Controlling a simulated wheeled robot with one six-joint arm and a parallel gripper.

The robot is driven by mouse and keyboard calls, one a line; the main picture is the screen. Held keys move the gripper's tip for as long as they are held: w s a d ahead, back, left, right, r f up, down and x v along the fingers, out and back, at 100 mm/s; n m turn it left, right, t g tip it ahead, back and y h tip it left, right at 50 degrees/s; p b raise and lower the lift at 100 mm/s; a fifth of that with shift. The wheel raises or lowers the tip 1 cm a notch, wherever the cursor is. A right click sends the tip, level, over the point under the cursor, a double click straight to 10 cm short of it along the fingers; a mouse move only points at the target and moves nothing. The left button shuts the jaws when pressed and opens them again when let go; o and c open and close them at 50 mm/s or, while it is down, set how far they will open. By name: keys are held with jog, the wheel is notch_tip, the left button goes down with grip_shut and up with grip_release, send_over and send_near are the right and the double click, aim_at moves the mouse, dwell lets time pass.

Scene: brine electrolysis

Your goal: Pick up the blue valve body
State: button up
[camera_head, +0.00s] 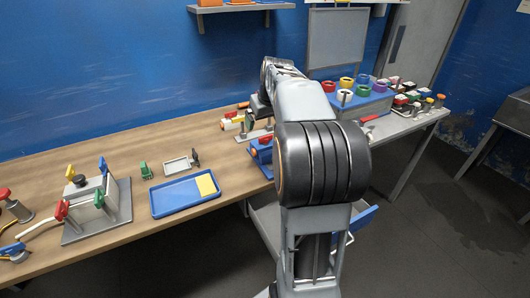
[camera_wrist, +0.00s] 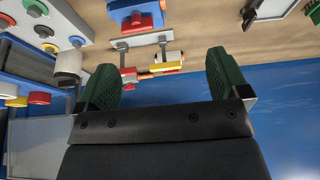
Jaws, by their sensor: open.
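My gripper (camera_wrist: 165,82) shows in the wrist view with its two green-padded fingers wide apart and nothing held between them. In the head view a blue body (camera_head: 262,153) with a red-orange part sits near the table's right end, partly hidden by my arm. I cannot tell for certain that it is the valve body. A row of small yellow, white and red fittings (camera_wrist: 158,66) lies between the fingertips and the blue body, beside a grey plate.
A blue tray (camera_head: 172,204) with a yellow pad, a small grey tray (camera_head: 178,166) and a grey fixture (camera_head: 117,210) stand on the wooden table. To the right, a rack of coloured rings (camera_head: 368,101) stands on a metal bench. A blue wall (camera_head: 100,70) is close behind the table.

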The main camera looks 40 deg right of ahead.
jog(key=w+d, duration=0.1)
jog(key=d, duration=0.3)
send_over(266, 137)
jog(key=s, duration=0.3)
notch_tip(266, 137, down, 7)
jog(key=shift+w+x, duration=0.2)
jog(key=shift+x, duration=3.1)
jog(key=shift+r, duration=0.1)
jog(key=c, duration=1.4)
jog(key=shift+r, duration=0.15)
